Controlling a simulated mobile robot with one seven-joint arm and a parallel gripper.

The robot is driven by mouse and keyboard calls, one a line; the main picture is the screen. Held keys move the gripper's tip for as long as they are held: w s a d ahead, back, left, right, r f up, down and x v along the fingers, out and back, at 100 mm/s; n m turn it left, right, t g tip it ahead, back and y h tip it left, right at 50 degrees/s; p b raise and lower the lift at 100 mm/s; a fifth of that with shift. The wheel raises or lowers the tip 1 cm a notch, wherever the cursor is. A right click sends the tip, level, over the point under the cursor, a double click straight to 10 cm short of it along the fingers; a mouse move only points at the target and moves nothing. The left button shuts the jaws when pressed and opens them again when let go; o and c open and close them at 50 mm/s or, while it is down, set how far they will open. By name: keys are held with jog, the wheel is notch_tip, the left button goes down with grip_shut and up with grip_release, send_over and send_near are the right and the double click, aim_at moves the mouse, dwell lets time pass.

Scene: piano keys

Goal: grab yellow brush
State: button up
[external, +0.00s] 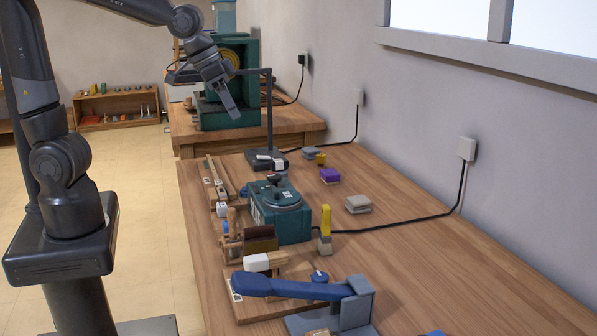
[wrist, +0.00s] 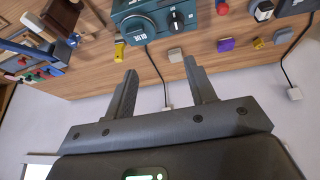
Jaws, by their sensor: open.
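A yellow brush (external: 325,221) with a grey lower end stands upright on the wooden workbench, on the wall side of a teal glue pot (external: 281,212). In the wrist view a small yellow piece, which looks like the same brush (wrist: 119,51), lies beyond my left finger, below the teal pot (wrist: 150,22). My gripper (external: 234,112) is raised near the far end of the bench, well away from the brush. In the wrist view my gripper (wrist: 160,68) is open, with nothing between its two fingers.
A black stand (external: 269,120) rises near my gripper. Purple (external: 330,175) and grey (external: 358,204) blocks sit toward the wall. A blue-handled tool (external: 290,287) and wooden pieces occupy the near bench. A black cable (external: 400,225) runs from the pot to the wall. The right bench is mostly clear.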

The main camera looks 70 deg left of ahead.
jog(key=w+d+f, duration=0.6)
jog(key=w+d, duration=0.3)
jog(key=m, duration=0.1)
send_near(329, 218)
jog(key=a, duration=0.1)
jog(key=shift+g, duration=0.3)
jog(key=x, duration=1.1)
jog(key=shift+w+a+r, duration=0.1)
jog(key=shift+w+a, duration=0.1)
jog(key=shift+w, duration=0.15)
jog(key=c, duration=1)
jog(key=shift+r, duration=0.1)
